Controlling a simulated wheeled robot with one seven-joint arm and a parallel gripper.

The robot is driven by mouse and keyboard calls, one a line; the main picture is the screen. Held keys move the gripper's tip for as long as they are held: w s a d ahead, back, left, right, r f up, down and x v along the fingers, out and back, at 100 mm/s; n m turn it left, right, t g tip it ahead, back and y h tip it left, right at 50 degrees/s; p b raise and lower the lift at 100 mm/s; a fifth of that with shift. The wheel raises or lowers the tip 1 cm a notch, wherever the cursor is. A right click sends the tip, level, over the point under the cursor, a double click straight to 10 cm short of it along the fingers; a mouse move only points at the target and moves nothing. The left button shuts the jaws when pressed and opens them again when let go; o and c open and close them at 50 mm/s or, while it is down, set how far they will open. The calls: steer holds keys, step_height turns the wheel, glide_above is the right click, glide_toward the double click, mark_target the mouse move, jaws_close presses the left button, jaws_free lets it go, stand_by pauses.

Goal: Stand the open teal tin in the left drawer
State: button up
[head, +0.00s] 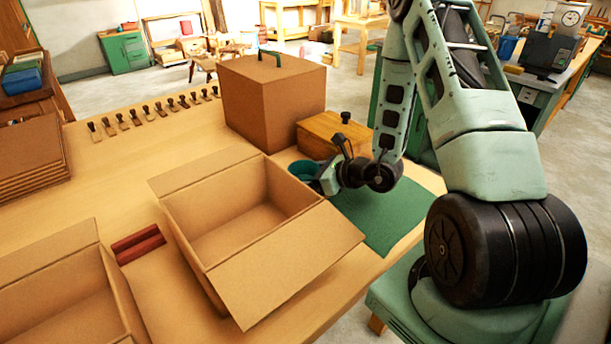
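The teal tin (303,169) shows at the right rear of the middle cardboard box, beside the green mat; its round open top is in view, and its lower part is hidden by the box's rim. My gripper (322,177) is right at the tin's right side. The fingers are small and partly hidden, so I cannot tell whether they are closed on the tin. I see no clear drawer. Two open-topped cardboard boxes stand on the bench: the left one (108,292), cut off by the picture's edge, and the middle one (284,213). Both look empty.
A large brown box with a handle (268,104) and a wooden box with a dark knob (317,138) stand behind. A dark red block (138,244) lies between the cardboard boxes. Several small knobbed tools line the back. The green mat (398,217) looks mostly clear.

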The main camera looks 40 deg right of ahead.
steer(key=o, duration=0.6)
steer(key=shift+f, duration=0.15)
steer(key=o, duration=0.4)
steer(key=shift+r, duration=0.2)
